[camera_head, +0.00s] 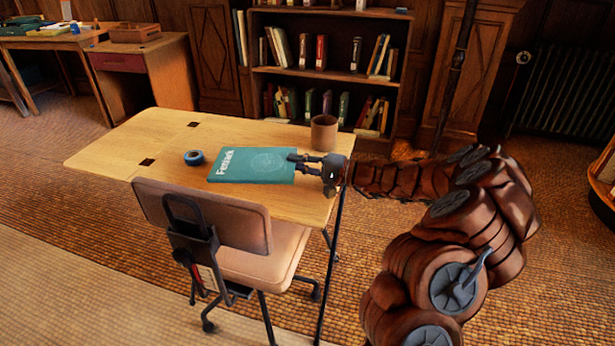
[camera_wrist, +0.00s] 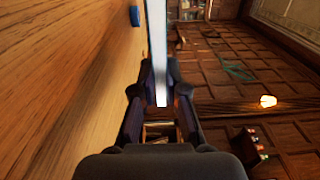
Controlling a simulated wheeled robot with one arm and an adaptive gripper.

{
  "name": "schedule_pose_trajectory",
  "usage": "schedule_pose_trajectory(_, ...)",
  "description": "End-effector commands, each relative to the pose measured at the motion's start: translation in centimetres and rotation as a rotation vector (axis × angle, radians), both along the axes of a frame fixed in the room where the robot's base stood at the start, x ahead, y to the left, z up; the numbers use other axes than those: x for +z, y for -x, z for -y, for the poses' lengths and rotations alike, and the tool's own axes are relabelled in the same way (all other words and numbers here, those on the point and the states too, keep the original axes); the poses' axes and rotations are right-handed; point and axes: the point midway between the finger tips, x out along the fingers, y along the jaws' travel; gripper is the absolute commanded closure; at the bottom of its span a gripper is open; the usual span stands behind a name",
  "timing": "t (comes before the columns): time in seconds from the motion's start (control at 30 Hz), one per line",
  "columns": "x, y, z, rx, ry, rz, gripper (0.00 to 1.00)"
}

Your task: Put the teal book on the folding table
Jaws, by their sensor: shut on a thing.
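The teal book (camera_head: 240,166) with white lettering is flat over the middle of the light wooden folding table (camera_head: 140,138). My gripper (camera_head: 296,163) reaches in from the right and is shut on the book's right edge. In the wrist view the book (camera_wrist: 157,45) shows edge-on as a pale strip between the two fingers (camera_wrist: 158,85). The table's wood surface (camera_wrist: 60,80) lies to the left of it there. I cannot tell for sure whether the book touches the tabletop or hangs just above it.
A blue tape roll (camera_head: 194,157) lies left of the book. A brown cup (camera_head: 324,133) stands at the table's back right, close to my gripper. An office chair (camera_head: 205,215) stands at the front. A bookcase (camera_head: 325,85) is behind. The table's left part is clear.

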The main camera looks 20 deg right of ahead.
Motion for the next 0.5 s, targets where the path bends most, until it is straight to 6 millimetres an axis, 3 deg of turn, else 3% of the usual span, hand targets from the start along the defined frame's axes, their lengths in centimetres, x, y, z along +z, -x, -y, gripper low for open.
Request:
schedule_pose_trajectory(0.1, -1.5, 0.0, 0.1, -0.002, -0.002, 0.001, 1.00)
schedule_pose_trajectory(0.27, -2.4, 0.3, 0.9, -0.006, 0.000, 0.003, 1.00)
schedule_pose_trajectory(0.5, -2.9, 1.9, 5.0, -0.010, 0.002, 0.002, 1.00)
